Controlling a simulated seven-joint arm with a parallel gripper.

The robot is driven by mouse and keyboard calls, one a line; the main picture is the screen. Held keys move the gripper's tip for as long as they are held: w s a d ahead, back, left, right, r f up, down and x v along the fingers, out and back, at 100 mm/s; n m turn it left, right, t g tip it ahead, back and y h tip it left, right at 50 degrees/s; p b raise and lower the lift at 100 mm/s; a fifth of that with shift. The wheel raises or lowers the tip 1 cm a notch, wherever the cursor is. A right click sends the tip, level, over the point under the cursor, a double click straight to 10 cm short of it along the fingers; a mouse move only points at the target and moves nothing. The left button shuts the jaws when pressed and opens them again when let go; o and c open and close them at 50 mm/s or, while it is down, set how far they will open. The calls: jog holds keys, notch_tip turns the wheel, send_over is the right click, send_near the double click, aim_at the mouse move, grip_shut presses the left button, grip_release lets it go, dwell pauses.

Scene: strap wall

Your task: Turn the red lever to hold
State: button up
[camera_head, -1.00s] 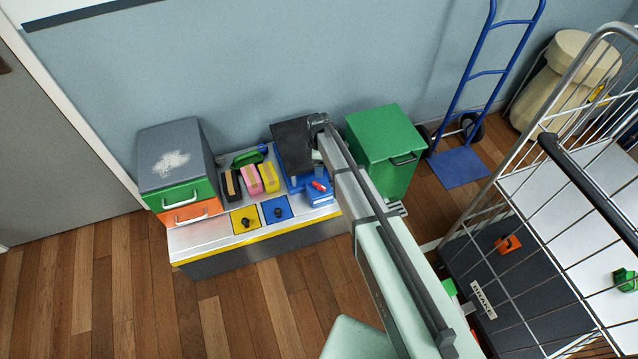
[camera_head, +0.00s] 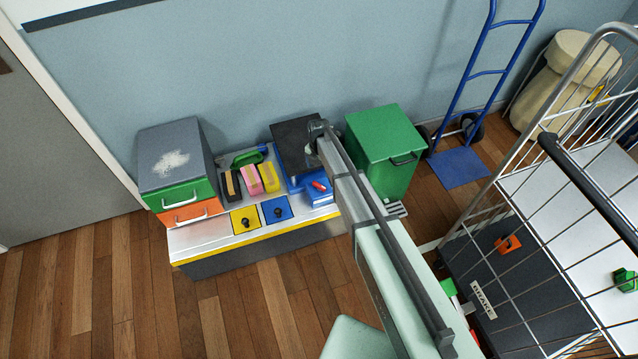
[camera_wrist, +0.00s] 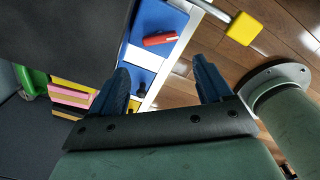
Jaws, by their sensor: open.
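The red lever (camera_head: 319,186) sits on a blue box (camera_head: 318,198) at the right end of the low bench, in front of a black panel. In the wrist view the lever (camera_wrist: 160,39) lies on a blue face, beyond my fingertips and apart from them. My gripper (camera_wrist: 165,78) has two dark blue fingers spread wide with nothing between them. In the head view my arm covers most of the gripper. I cannot read any hold marking.
The black panel (camera_head: 296,132) stands close behind the lever. A green bin (camera_head: 385,140) is to the right. Yellow, pink and black blocks (camera_head: 250,180) and yellow and blue plates with black knobs are on the left. A wire cart (camera_head: 545,245) stands at far right.

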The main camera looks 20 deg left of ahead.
aim_at(319, 185)
notch_tip(319, 185, down, 11)
jog(key=shift+f, duration=0.1)
dwell(0.3)
jog(key=shift+c, duration=0.3)
jog(key=c, duration=0.7)
jog(key=shift+m, duration=0.4)
jog(key=m, duration=1.3)
